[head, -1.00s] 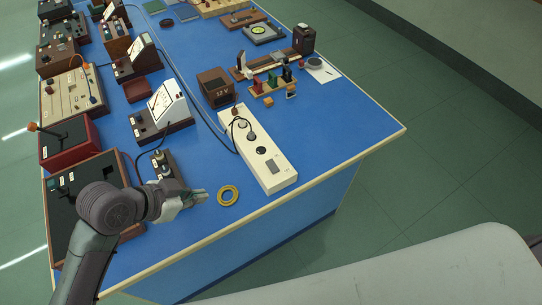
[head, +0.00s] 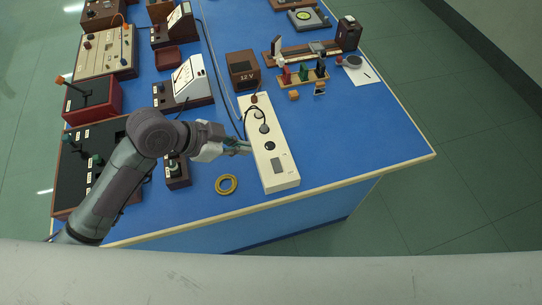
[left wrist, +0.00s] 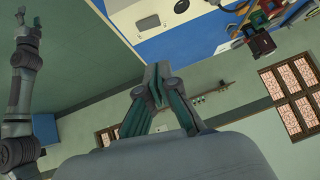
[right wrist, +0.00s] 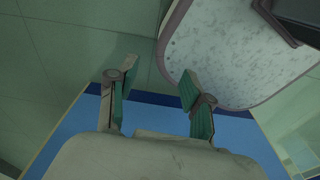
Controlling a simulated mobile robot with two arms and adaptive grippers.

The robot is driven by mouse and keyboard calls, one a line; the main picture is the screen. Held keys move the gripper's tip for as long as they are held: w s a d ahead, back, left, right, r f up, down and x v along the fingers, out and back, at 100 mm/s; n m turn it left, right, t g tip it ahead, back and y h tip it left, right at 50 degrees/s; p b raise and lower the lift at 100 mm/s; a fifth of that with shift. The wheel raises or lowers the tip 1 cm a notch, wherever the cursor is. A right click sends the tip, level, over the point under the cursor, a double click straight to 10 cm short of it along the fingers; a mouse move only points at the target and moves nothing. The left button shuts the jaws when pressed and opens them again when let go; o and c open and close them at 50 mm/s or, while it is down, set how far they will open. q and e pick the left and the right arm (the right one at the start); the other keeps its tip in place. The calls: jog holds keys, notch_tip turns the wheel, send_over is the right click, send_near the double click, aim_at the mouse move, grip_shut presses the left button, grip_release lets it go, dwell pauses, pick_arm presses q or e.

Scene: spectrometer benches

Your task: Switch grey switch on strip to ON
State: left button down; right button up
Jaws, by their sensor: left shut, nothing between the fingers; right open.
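The white power strip (head: 272,158) lies on the blue bench, with round sockets and a plug with a black cable at its far end. Its grey switch (head: 277,165) is a dark rectangle near the front end; its position is too small to read. My left gripper (head: 247,147) is shut and empty, its tips at or just above the strip's left edge, beside the round socket and behind the switch; contact cannot be told. The strip (left wrist: 150,22) also shows in the left wrist view, beyond the fingers (left wrist: 156,84). My right gripper (right wrist: 157,80) is open and empty, away from the strip.
A small dark box (head: 178,172) stands under my left forearm. A 12 V box (head: 242,70) stands behind the strip. The bench right of the strip is clear.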

pick_arm(q)
jog(key=p, duration=0.2)
send_over(277, 162)
jog(key=s+a, duration=0.1)
notch_tip(277, 162, down, 7)
jog(key=shift+a, duration=0.15)
jog(key=f, duration=0.2)
jog(key=shift+w+a+f, duration=0.15)
jog(key=shift+a+f, duration=0.05)
jog(key=shift+f, duration=0.15)
jog(key=shift+a+f+p, duration=0.1)
jog(key=shift+f+p, duration=0.2)
jog(key=shift+f, duration=0.35)
pick_arm(e)
jog(key=shift+w+d+r, duration=0.1)
jog(key=shift+d+r, duration=0.2)
jog(key=shift+r, duration=0.35)
jog(key=shift+d+r, duration=0.3)
jog(key=shift+r, duration=0.3)
jog(key=shift+a, duration=0.15)
